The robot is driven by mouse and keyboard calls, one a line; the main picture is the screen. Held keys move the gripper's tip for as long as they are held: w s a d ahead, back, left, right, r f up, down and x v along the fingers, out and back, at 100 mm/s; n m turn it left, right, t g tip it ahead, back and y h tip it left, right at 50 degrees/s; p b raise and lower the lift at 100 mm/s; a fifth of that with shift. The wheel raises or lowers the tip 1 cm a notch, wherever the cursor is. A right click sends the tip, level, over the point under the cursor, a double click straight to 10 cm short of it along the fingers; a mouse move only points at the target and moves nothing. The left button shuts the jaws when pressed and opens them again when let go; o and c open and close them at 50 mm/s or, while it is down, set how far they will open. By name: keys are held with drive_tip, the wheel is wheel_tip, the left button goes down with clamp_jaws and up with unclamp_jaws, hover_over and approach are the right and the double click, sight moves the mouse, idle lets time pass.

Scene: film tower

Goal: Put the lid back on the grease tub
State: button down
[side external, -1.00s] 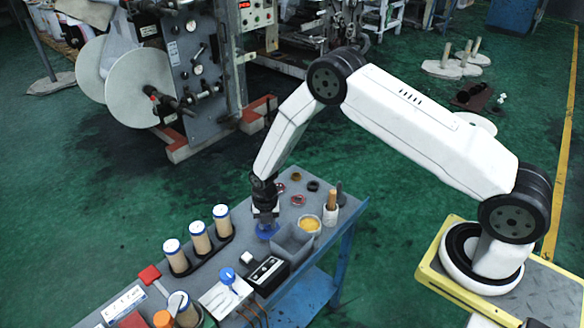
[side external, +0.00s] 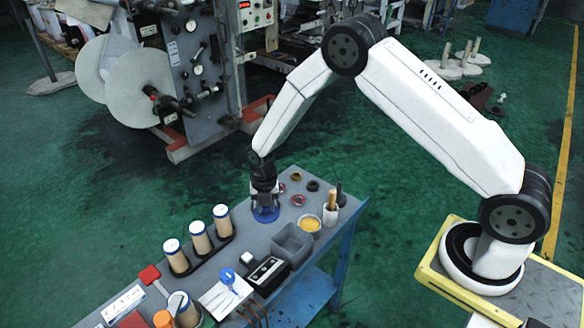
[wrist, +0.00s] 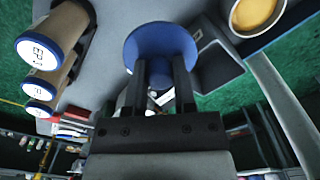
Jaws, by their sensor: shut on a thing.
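The blue round lid (side external: 266,217) is held in my gripper (side external: 265,205), which points down at the table's far side. In the wrist view the lid (wrist: 160,40) shows as a blue disc, with the two fingers (wrist: 161,70) shut on a knob at its middle. The grease tub (side external: 310,224) stands uncovered to the right of the lid, its yellow grease showing. In the wrist view the tub (wrist: 255,14) is at the upper right, apart from the lid. I cannot tell exactly how high the lid is above the table.
An empty grey bin (side external: 293,243) stands close to the lid, left of the tub. A cup with wooden handles (side external: 331,212) stands right of the tub. Several blue-topped rolls (side external: 200,237) stand to the left.

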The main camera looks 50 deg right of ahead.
drive_tip(key=shift+d, duration=0.1)
drive_tip(key=s+d+r, duration=0.1)
drive_tip(key=s+d, duration=0.7)
drive_tip(key=shift+d+r, duration=0.25)
drive_tip(key=shift+d, duration=0.15)
drive_tip(key=shift+f, duration=0.25)
drive_tip(key=shift+f, duration=2.9)
drive_tip(key=shift+f, duration=0.25)
idle(0.3)
unclamp_jaws()
idle(0.5)
